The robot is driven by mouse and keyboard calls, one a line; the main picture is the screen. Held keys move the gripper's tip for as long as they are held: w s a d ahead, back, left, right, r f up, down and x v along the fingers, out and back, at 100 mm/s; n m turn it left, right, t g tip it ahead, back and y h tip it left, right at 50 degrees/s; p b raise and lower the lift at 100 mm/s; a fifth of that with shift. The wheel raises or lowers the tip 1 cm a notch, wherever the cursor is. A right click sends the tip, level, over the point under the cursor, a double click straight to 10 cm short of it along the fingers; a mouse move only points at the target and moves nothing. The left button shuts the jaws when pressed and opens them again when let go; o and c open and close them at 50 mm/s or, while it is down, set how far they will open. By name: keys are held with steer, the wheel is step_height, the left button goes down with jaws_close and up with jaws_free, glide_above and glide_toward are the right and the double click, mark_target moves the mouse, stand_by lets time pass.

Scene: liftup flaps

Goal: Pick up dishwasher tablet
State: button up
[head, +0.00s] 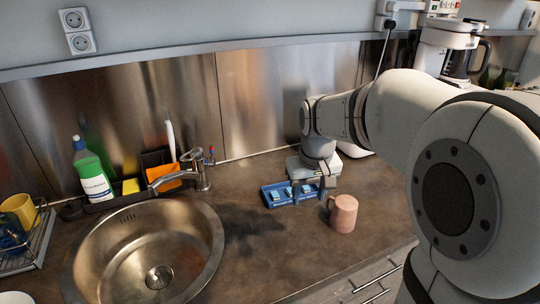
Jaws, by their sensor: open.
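A blue tray (268,201) stands on the brown countertop, right of the sink. Several small light-blue and white dishwasher tablets (276,196) sit in it. My gripper (308,191) points down over the right part of the tray, with its fingers apart. The fingers and gripper body hide part of the tray and some of its contents. I cannot tell whether a tablet lies between the fingers or whether they touch one.
A pink mug (343,213) stands close to the right of the tray. A round steel sink (140,250) with a tap (190,172) is at left. A green and white bottle (92,172) stands behind the sink. The counter front of the tray is clear.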

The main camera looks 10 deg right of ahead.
steer(key=w+f+n+g+p, duration=0.1)
steer(key=w+f, duration=0.3)
steer(key=w, duration=0.7)
steer(key=w+f+n+g+p, duration=0.1)
steer(key=w+f, duration=0.4)
steer(key=w, duration=0.6)
steer(key=f, duration=0.2)
steer(key=f+p, duration=0.1)
steer(key=f, duration=0.4)
steer(key=shift+s+d+f+p, duration=0.15)
steer(key=shift+s+d+p, duration=0.1)
steer(key=shift+s+p, duration=0.15)
steer(key=shift+c, duration=0.5)
jaws_close()
